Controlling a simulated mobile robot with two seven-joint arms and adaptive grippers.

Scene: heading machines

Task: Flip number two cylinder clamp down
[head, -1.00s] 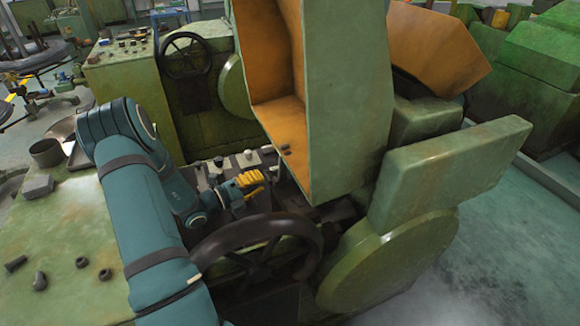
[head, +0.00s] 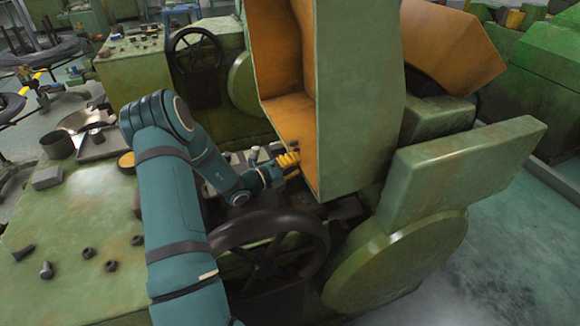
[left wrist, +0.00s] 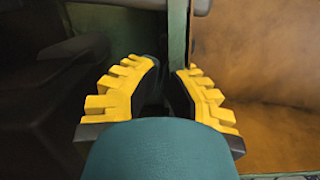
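A tall green hood with an orange inside (head: 362,95) stands raised on the near machine. I cannot tell for sure which part is the number two cylinder clamp. My left gripper (head: 289,163), with yellow toothed fingers, is at the lower left edge of the hood. In the left wrist view my left gripper (left wrist: 168,68) has its fingers apart with a narrow gap. A green edge (left wrist: 178,35) runs upright beyond the gap, with the orange inner face (left wrist: 255,60) at right. Contact is not clear. My right gripper is out of view.
A dark handwheel (head: 268,245) stands just below my left forearm. A round green cover (head: 395,270) and a thick green plate (head: 465,170) are at right. Loose bolts and nuts (head: 88,253) lie on the green top at left. A second handwheel (head: 197,55) is farther back.

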